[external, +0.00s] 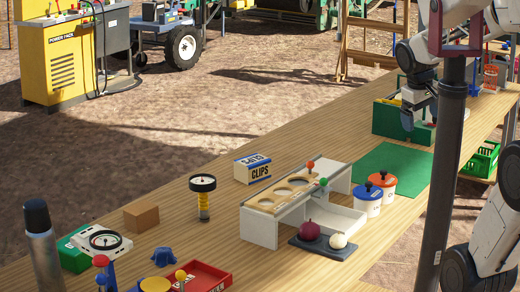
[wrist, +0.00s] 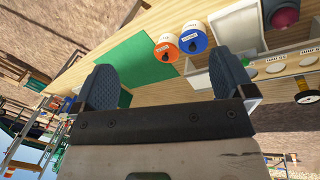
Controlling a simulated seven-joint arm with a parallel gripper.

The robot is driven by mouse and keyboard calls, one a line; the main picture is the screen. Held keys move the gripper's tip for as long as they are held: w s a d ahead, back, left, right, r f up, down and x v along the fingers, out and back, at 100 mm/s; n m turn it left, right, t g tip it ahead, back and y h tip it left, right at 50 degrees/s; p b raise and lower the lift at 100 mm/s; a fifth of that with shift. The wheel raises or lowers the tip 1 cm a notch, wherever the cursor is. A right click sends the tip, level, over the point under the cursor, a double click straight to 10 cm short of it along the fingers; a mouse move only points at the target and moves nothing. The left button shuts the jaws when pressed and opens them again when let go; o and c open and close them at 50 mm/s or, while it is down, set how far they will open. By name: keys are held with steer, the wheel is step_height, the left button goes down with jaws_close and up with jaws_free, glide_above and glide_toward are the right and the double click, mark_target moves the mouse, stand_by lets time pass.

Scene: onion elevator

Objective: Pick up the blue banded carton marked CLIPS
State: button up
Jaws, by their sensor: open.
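The white carton with a blue band marked CLIPS (external: 253,169) lies on the wooden table, left of the white stand with round holes. I cannot make it out in the wrist view. My gripper (external: 407,118) is far from it, toward the far right end of the table by the green box. In the wrist view my gripper (wrist: 165,85) shows two blue-grey pads spread apart with nothing between them.
A gauge on a yellow spring (external: 203,197) is left of the carton. The green mat (external: 395,160) is bare.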

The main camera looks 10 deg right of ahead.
steer(key=w+a+f+n+h, duration=0.1)
steer(key=w+a+n+h, duration=0.35)
steer(key=w, duration=1.15)
steer(key=n+t+h, duration=0.5)
steer(key=n+t, duration=0.1)
steer(key=n, duration=1)
glide_toward(252, 160)
steer(key=shift+w+d+f, duration=0.25)
steer(key=shift+w+d, duration=0.25)
steer(key=shift+x, duration=1.3)
steer(key=shift+d, duration=0.1)
steer(key=shift+x, duration=2.55)
